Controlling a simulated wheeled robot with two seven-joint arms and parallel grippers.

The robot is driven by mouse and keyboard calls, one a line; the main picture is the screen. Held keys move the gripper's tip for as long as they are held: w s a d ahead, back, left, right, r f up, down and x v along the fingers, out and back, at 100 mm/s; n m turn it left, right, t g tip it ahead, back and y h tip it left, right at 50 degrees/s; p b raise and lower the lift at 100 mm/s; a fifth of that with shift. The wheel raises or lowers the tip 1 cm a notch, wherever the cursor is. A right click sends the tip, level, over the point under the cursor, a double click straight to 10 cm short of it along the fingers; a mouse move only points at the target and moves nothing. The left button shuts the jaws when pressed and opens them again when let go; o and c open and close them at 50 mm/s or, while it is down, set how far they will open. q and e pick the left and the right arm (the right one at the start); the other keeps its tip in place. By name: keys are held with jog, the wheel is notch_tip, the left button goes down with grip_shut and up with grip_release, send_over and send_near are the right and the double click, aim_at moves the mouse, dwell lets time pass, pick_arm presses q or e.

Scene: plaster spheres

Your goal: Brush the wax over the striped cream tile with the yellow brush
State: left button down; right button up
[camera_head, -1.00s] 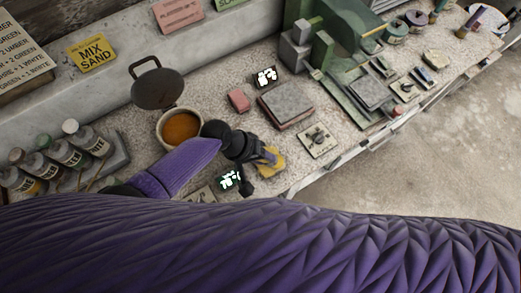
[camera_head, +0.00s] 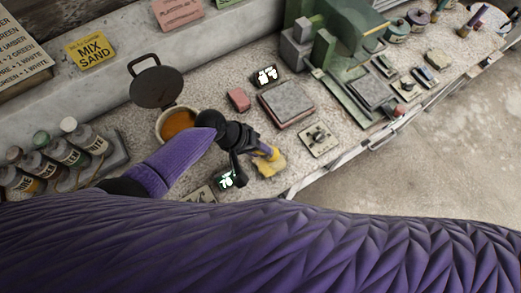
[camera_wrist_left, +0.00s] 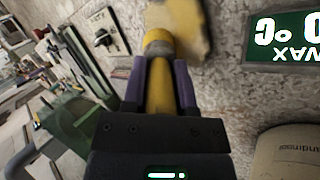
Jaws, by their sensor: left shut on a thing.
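My left gripper (camera_head: 252,148) is shut on the yellow brush (camera_wrist_left: 158,85), whose handle lies between the fingers in the left wrist view. The brush points down at the bench in the head view. A yellow-tan patch (camera_head: 270,165) with an uneven outline is at its tip; it also shows in the wrist view (camera_wrist_left: 190,22). I cannot tell whether this is bristles or a separate piece. A pot of orange wax (camera_head: 178,124) stands left of the gripper. I cannot make out stripes on any tile. My right gripper is not in view.
A pink block (camera_head: 238,99), a grey slab (camera_head: 288,101) and a pale plate with a dark knob (camera_head: 320,140) lie right of the pot. A lit display (camera_wrist_left: 290,38) is near the brush. Several bottles (camera_head: 62,150) stand at left. The bench edge is close by.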

pick_arm(q)
jog(key=shift+s+d+r+p, duration=0.25)
jog(key=shift+s+r+p, duration=0.15)
jog(key=shift+p, duration=0.25)
jog(key=shift+s+d+r+p, duration=0.25)
jog(key=shift+r+p, duration=0.2)
jog(key=shift+p, duration=0.15)
jog(key=shift+s+d, duration=0.1)
jog(key=shift+s, duration=0.05)
jog(key=shift+f+b, duration=0.8)
jog(key=shift+f, duration=0.15)
jog(key=shift+r, duration=0.15)
